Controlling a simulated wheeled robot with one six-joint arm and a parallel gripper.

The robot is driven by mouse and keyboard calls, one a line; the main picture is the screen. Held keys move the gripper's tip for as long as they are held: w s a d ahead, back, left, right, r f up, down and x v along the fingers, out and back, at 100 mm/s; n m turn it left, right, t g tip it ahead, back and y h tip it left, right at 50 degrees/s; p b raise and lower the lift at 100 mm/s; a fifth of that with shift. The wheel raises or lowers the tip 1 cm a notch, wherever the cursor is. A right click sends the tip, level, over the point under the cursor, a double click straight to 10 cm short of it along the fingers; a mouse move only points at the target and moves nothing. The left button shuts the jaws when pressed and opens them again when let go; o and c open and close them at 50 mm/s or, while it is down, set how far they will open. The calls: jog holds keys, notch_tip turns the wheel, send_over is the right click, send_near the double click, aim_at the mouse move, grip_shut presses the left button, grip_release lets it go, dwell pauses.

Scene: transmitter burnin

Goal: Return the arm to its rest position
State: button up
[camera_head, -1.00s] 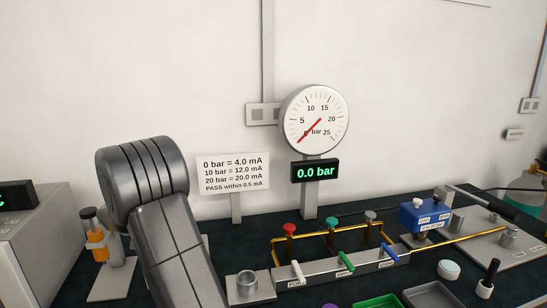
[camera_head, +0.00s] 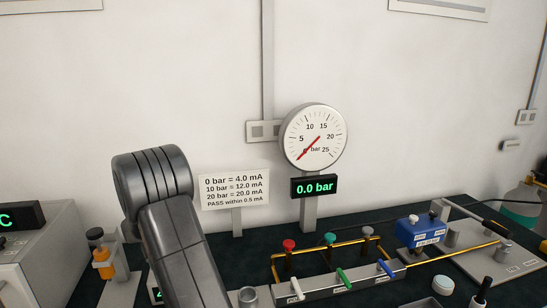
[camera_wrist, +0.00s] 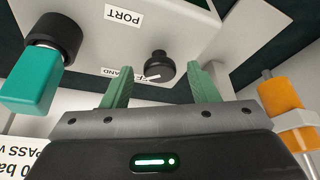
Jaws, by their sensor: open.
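My arm (camera_head: 180,235) rises at the lower left of the head view, bent at a dark grey joint, in front of the bench. My gripper does not show in the head view. In the wrist view my gripper (camera_wrist: 160,88) is open, its two green fingers apart with nothing held between them. Past the fingers is a light grey box with a black knob (camera_wrist: 160,67) and a label reading PORT. A teal plug-like part (camera_wrist: 32,80) with a black collar is at the left. An orange cylinder (camera_wrist: 280,95) in a white holder is at the right.
A dial gauge (camera_head: 314,137) with a 0.0 bar display (camera_head: 314,187) stands behind a valve manifold (camera_head: 340,280) with coloured handles. A sign (camera_head: 234,189) stands beside my arm. A blue transmitter (camera_head: 420,231) is at the right, a grey box (camera_head: 40,262) at the left.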

jog(key=shift+w+d+r+n+g+y+p, duration=0.1)
jog(key=shift+n+g+y+p, duration=0.2)
jog(key=shift+n+p, duration=0.5)
jog(key=shift+n+g+y+p, duration=0.2)
jog(key=shift+n+g+p, duration=0.2)
jog(key=shift+n, duration=0.8)
jog(key=b+v, duration=0.2)
jog(key=v, duration=1)
jog(key=shift+d+r+b, duration=0.15)
jog(key=shift+r+b, duration=0.1)
jog(key=shift+b, duration=0.1)
